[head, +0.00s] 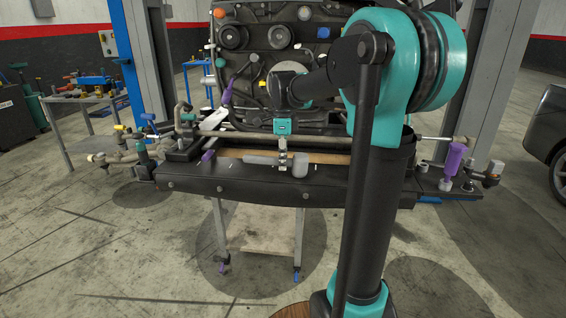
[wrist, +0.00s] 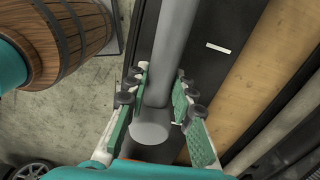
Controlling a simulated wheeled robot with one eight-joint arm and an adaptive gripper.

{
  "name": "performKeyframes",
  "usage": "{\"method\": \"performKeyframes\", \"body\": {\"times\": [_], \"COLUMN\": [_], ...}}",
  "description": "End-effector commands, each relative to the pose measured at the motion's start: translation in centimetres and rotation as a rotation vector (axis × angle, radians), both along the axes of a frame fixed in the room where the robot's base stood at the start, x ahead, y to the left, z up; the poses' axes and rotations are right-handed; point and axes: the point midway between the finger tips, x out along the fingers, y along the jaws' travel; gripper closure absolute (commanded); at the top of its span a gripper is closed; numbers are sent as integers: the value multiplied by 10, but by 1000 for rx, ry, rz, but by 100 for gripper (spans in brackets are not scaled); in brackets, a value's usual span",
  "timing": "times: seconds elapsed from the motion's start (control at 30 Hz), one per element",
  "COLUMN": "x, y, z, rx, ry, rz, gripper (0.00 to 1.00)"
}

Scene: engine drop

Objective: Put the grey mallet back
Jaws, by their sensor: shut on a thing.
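The grey mallet (head: 262,159) lies level along the front of the dark beam, at the wooden strip. Its pale grey cylindrical end (head: 300,165) is just right of my gripper (head: 283,160). In the wrist view, the mallet's grey shaft (wrist: 171,60) runs between the green-padded fingers of my gripper (wrist: 160,105), with a round grey end (wrist: 150,133) near the palm side. The fingers are shut on the mallet. Whether it touches the surface below is hard to tell.
The dark beam (head: 230,184) carries a wooden strip (head: 330,158), also in the wrist view (wrist: 235,90). The engine (head: 265,45) stands behind. A purple-handled tool (head: 453,160) is at right, a tool table (head: 75,100) at left. A wooden barrel (wrist: 75,40) shows in the wrist view.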

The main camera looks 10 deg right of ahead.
Motion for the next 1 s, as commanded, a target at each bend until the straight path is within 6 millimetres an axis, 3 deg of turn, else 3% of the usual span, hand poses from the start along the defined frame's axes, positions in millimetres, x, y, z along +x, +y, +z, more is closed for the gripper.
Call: {"method": "performKeyframes", "body": {"times": [0.27, 0.3, 0.47, 0.83, 1.0], "x": [0, 0, 0, 0, 0], "y": [0, 0, 0, 0, 0], "z": [-7, -8, -7, -11, 11], "rx": [0, 0, 0, 0, 0], "ry": [0, 0, 0, 0, 0], "rz": [0, 0, 0, 0, 0], "gripper": [100, 75, 55, 55, 55]}}
